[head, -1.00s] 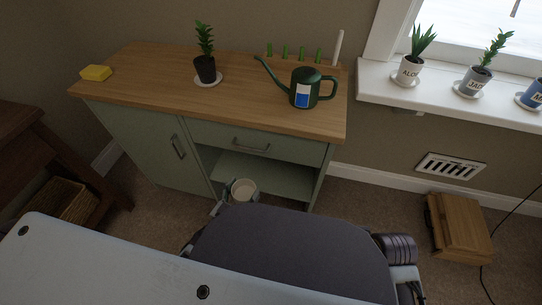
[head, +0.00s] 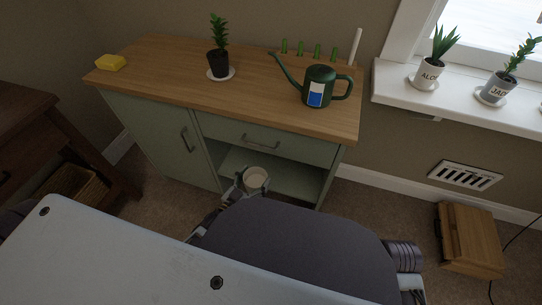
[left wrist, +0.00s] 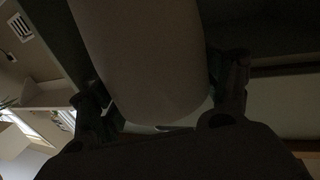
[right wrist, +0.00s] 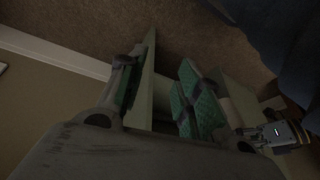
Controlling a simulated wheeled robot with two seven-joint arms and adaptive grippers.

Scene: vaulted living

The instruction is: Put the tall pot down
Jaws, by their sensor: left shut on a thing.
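The tall pot (head: 256,179) is pale and round-mouthed. In the head view it is in front of the cabinet's open lower shelf (head: 290,179). My left gripper (head: 244,183) is shut on it, with fingers on both sides. In the left wrist view the pot (left wrist: 145,60) fills the space between the dark fingers. I cannot tell whether its base touches anything. My right gripper (right wrist: 157,90) shows in the right wrist view, with green-padded fingers apart and no object clearly held. A green cabinet panel edge shows between or behind those fingers.
The green cabinet's wooden top (head: 160,75) carries a yellow sponge (head: 110,62), a potted plant (head: 218,60) and a green watering can (head: 318,88). Labelled pots stand on the windowsill (head: 400,85). A wooden box (head: 470,237) lies on the floor at right.

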